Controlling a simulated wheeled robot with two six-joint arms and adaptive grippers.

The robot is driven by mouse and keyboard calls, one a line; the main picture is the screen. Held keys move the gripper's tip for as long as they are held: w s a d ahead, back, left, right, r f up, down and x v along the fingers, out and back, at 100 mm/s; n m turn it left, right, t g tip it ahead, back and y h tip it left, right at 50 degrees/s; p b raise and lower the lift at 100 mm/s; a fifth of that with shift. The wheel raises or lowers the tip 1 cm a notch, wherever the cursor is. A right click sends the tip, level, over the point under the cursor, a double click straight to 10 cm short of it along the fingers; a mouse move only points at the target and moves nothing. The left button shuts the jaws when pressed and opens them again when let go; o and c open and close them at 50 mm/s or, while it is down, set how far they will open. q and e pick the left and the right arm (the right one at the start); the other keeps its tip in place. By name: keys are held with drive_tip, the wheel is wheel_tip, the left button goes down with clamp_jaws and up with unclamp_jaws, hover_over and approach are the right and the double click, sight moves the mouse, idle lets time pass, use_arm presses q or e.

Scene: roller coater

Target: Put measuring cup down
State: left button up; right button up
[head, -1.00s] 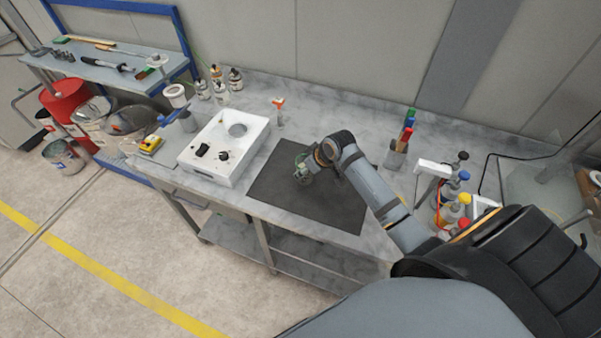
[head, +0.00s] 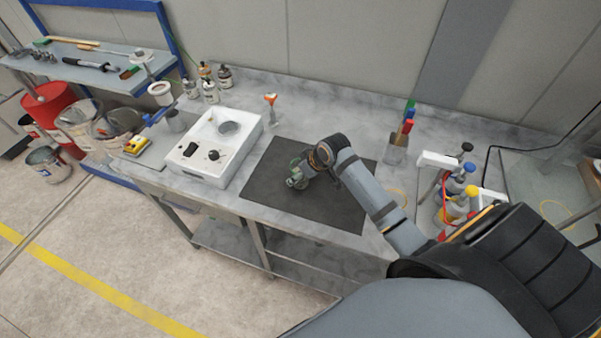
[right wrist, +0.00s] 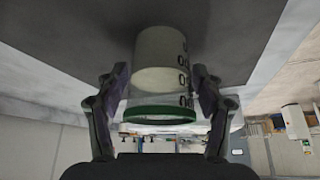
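The measuring cup (right wrist: 162,70) is a pale, see-through cylinder with dark markings and a green rim. In the head view the cup (head: 296,180) is small and partly hidden by my right gripper (head: 305,170). It is over the dark mat (head: 330,207) on the grey bench. I cannot tell whether it touches the mat. My left gripper is not in view.
A white box-shaped device (head: 205,165) stands left of the mat. An orange-topped tool (head: 270,104) and several bottles (head: 208,85) are behind. Much of the mat is bare.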

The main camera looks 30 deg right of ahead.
drive_tip(key=shift+r, duration=0.1)
drive_tip(key=shift+d+r, duration=0.1)
drive_tip(key=shift+r, duration=0.2)
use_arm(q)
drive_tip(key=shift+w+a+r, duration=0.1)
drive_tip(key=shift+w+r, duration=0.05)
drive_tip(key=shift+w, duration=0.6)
use_arm(e)
drive_tip(key=v, duration=1.1)
drive_tip(key=shift+s+r, duration=0.2)
drive_tip(key=shift+r, duration=0.1)
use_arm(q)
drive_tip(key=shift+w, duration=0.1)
